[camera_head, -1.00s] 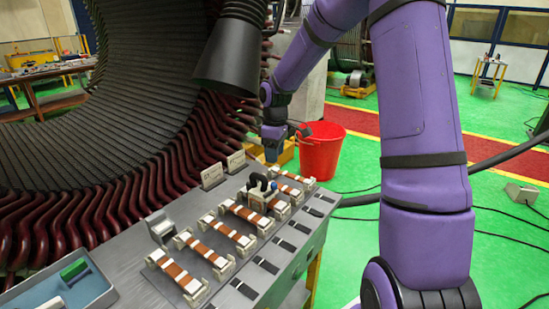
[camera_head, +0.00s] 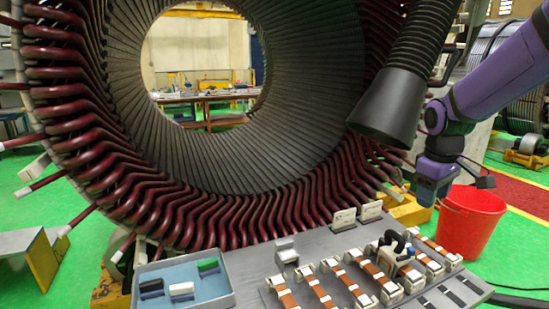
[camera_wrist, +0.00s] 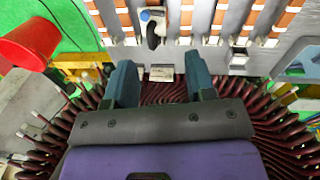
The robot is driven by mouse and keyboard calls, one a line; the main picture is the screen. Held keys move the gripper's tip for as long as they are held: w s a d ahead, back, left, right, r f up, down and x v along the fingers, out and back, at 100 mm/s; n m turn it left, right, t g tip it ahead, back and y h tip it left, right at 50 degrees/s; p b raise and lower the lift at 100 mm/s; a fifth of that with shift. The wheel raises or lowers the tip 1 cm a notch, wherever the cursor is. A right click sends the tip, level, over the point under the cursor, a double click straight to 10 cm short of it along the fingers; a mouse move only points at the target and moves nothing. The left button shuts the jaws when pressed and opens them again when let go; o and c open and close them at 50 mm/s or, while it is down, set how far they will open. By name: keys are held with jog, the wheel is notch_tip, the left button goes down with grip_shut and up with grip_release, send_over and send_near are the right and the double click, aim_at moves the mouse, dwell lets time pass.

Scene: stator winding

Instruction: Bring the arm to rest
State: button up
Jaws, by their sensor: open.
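My purple arm comes in from the right in the head view. My gripper (camera_head: 427,192) hangs beyond the back right of the workbench, left of the red bucket in the picture. In the wrist view, the two blue-grey fingers of my gripper (camera_wrist: 160,75) stand apart with nothing between them. The grey workbench (camera_head: 335,245) lies below and in front of it.
The big stator (camera_head: 290,130) with dark red coil ends fills the middle. A black hose nozzle (camera_head: 393,100) hangs near my arm. The red bucket (camera_head: 470,222) stands on the floor. A black-and-white tool (camera_head: 400,254) sits among copper strips. A blue tray (camera_head: 185,286) lies front left.

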jog(key=s+a+r+m+t, duration=0.1)
jog(key=s+r+m, duration=0.1)
jog(key=s, duration=0.6)
jog(key=s+a+r+m+t, duration=0.1)
jog(key=s+r, duration=0.3)
jog(key=s, duration=0.4)
jog(key=s+a+r+m+t+y, duration=0.1)
jog(key=s+a+r+m+t, duration=0.1)
jog(key=s, duration=0.5)
jog(key=shift+s+a+r+m, duration=0.3)
jog(key=shift+s+a+r, duration=0.15)
jog(key=shift+a, duration=0.25)
